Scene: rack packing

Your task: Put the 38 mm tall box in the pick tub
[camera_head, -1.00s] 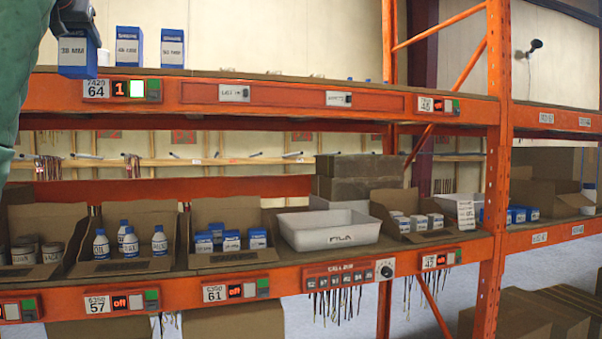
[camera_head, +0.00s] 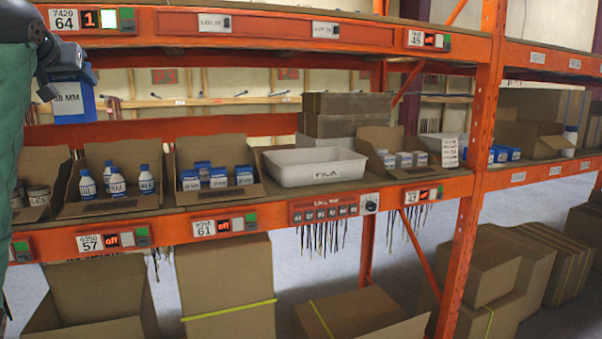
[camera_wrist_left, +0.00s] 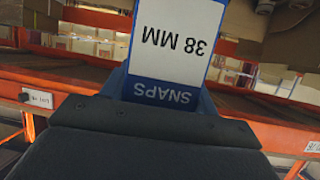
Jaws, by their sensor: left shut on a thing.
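My left gripper (camera_head: 66,72) is shut on a blue and white box marked "38 MM" (camera_head: 70,100). It holds the box in the air at the left of the head view, in front of the rack and below the upper shelf beam. In the left wrist view the box (camera_wrist_left: 172,45) shows its white label, with "38 MM" and "SNAPS" upside down. The white pick tub (camera_head: 315,172) stands on the lower shelf, right of the box and apart from it. Its visible inside looks empty. My right gripper is not in view.
Cardboard bins with white bottles (camera_head: 117,182) and blue-white boxes (camera_head: 218,177) stand left of the tub. A bin of small white containers (camera_head: 403,160) stands right of it. The orange upper beam (camera_head: 270,32) runs above, and an orange upright (camera_head: 467,180) stands at the right.

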